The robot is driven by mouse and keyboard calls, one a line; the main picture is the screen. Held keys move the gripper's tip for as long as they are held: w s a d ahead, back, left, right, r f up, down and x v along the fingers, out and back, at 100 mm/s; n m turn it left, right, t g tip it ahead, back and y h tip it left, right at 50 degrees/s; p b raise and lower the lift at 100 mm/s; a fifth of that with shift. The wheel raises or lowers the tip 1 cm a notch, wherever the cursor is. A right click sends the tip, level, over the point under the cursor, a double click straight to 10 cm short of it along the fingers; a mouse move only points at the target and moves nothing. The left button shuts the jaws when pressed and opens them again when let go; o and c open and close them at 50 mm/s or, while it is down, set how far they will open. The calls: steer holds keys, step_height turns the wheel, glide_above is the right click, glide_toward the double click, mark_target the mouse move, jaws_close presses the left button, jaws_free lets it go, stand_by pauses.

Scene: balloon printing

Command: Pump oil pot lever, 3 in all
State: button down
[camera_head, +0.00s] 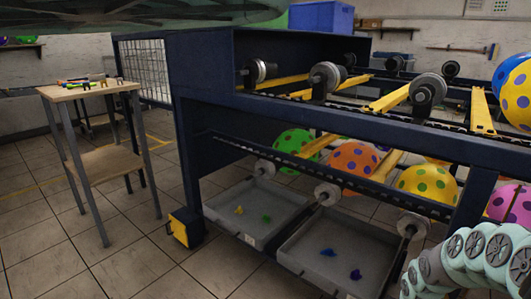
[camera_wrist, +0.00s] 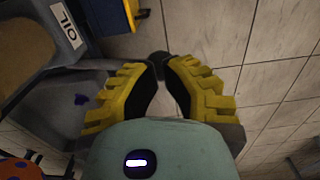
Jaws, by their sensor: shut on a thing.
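In the wrist view my gripper (camera_wrist: 161,68) has yellow ribbed fingers with black pads, closed in around a dark rounded knob (camera_wrist: 159,60). The knob looks like the end of the oil pot lever; the fingers hide most of it, and I cannot make out the pot's body. A white "OIL" label (camera_wrist: 67,25) is on a grey tray front at upper left, apart from the fingers. My gripper is out of the head view.
A dark blue machine frame (camera_head: 205,100) holds rollers and spotted balloons (camera_head: 353,158). Grey trays (camera_head: 228,222) with small coloured pieces lie below. A yellow-and-dark box (camera_head: 185,228) stands at its corner. A wooden table (camera_head: 108,162) is at left. Tiled floor (camera_head: 60,265) is open between.

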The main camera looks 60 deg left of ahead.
step_height(320, 180, down, 5)
steer(key=b, duration=0.4)
steer(key=shift+w+f, duration=0.1)
stand_by(0.5)
step_height(320, 180, up, 11)
steer(key=p, duration=0.9)
steer(key=shift+p, duration=0.3)
steer(key=c, duration=1.7)
jaws_free()
